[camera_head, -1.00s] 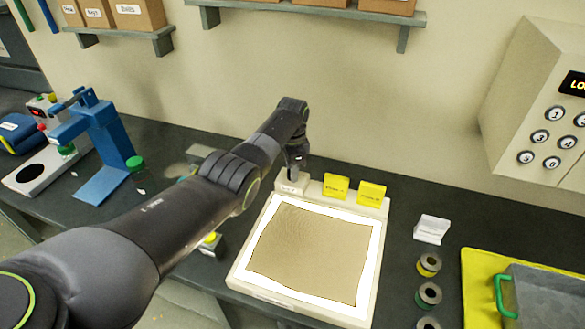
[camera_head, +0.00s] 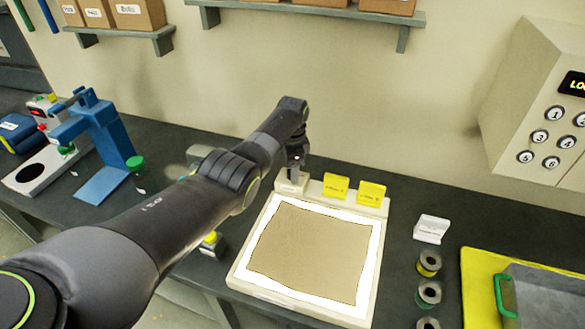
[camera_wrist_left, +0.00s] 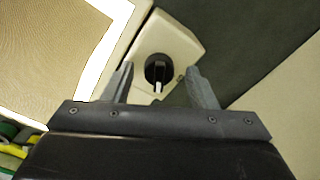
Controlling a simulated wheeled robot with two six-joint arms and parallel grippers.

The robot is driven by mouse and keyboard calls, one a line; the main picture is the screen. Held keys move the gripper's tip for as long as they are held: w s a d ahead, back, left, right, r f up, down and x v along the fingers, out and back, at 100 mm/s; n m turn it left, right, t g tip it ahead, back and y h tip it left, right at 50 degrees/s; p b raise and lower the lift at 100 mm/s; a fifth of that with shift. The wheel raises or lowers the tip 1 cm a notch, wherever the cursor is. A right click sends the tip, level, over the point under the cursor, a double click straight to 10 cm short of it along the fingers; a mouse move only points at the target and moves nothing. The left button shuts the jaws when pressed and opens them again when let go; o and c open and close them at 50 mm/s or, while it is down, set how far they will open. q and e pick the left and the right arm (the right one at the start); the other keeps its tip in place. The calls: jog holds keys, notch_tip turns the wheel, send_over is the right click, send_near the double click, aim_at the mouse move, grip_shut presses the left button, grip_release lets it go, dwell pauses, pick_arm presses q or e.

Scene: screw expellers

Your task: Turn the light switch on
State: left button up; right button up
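The light switch is a black rotary knob (camera_wrist_left: 158,69) with a white pointer mark, set on a cream block (camera_wrist_left: 182,44) at the corner of a light box. In the head view the block (camera_head: 291,186) sits at the box's back left, and the knob is hidden by my gripper. The light box (camera_head: 233,272) has a bright white glowing border around a tan sheet (camera_head: 308,252). My left gripper (camera_head: 295,166) is above the block. In the left wrist view its two fingers (camera_wrist_left: 159,77) are apart, one on each side of the knob. Contact is not clear. My right gripper is out of view.
Two yellow labelled blocks (camera_head: 336,187) (camera_head: 371,194) stand along the box's back edge. A blue press (camera_head: 107,140) stands left. A white label block (camera_head: 431,229), several metal rings (camera_head: 429,264) and a yellow tray (camera_head: 473,272) lie right. A keypad cabinet (camera_head: 535,120) hangs at the right.

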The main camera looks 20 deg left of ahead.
pick_arm(q)
jog(key=shift+r, duration=0.35)
notch_tip(320, 180, up, 17)
jog(key=b, duration=0.2)
jog(key=shift+f, duration=0.15)
jog(key=shift+s+f, duration=0.1)
